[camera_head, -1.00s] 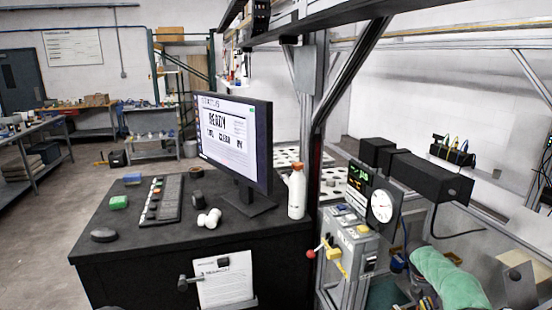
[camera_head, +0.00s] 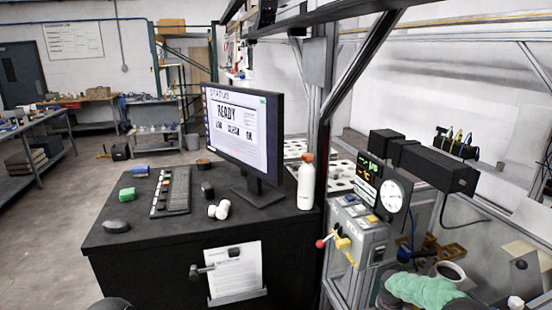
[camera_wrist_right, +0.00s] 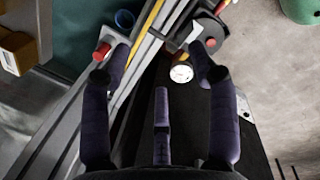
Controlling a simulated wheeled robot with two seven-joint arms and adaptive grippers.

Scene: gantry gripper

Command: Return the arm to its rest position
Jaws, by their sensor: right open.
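My right gripper (camera_wrist_right: 156,68) shows in the right wrist view with its dark purple fingers spread apart. Nothing is visible between the fingertips; a small round white gauge (camera_wrist_right: 181,73) lies beyond them. A metal rail runs diagonally under the left finger. Neither gripper can be made out in the head view. A dark rounded shape at the bottom edge of the head view is cut off, and I cannot tell what it is.
A black bench (camera_head: 150,240) carries a monitor (camera_head: 243,135), a keypad (camera_head: 171,190) and a white bottle (camera_head: 306,184). A control box (camera_head: 358,228) with a dial (camera_head: 392,195) stands to the right by the metal frame. A crumpled green item (camera_head: 425,290) lies lower right.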

